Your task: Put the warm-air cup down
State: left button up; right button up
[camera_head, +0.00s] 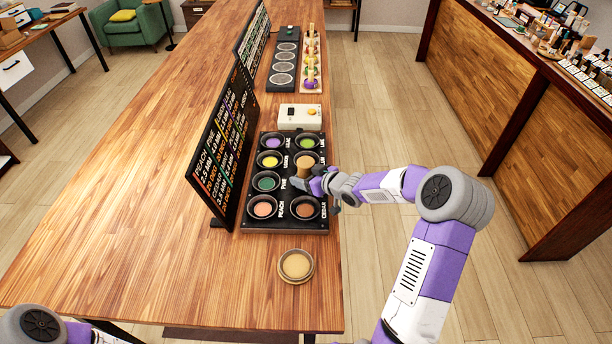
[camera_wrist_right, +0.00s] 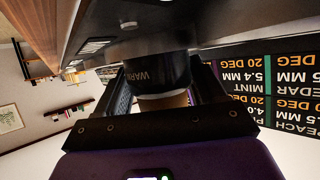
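The black cup marked WARM (camera_wrist_right: 158,72) is between the two fingers of my right gripper (camera_wrist_right: 162,92) in the wrist view, which is upside down. A tan band shows at one end of the cup. My right gripper also shows in the head view (camera_head: 314,184), over the right column of the black cup tray (camera_head: 285,228). The cup lies very close to a dark surface in the wrist view; I cannot tell whether it touches. In the head view the gripper and wrist hide part of the tray. My left gripper is out of view.
Several coloured cups sit in the tray, including a green one (camera_head: 265,183) and a peach one (camera_head: 262,208). A black menu board (camera_head: 222,150) stands left of it. A white box (camera_head: 300,117) stands behind, and a round tan dish (camera_head: 295,266) in front. The left tabletop is clear.

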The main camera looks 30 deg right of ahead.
jog(key=o, duration=0.4)
jog(key=shift+r, duration=0.3)
jog(key=p+v, duration=0.4)
jog(key=v, duration=0.8)
jog(key=shift+f, duration=0.15)
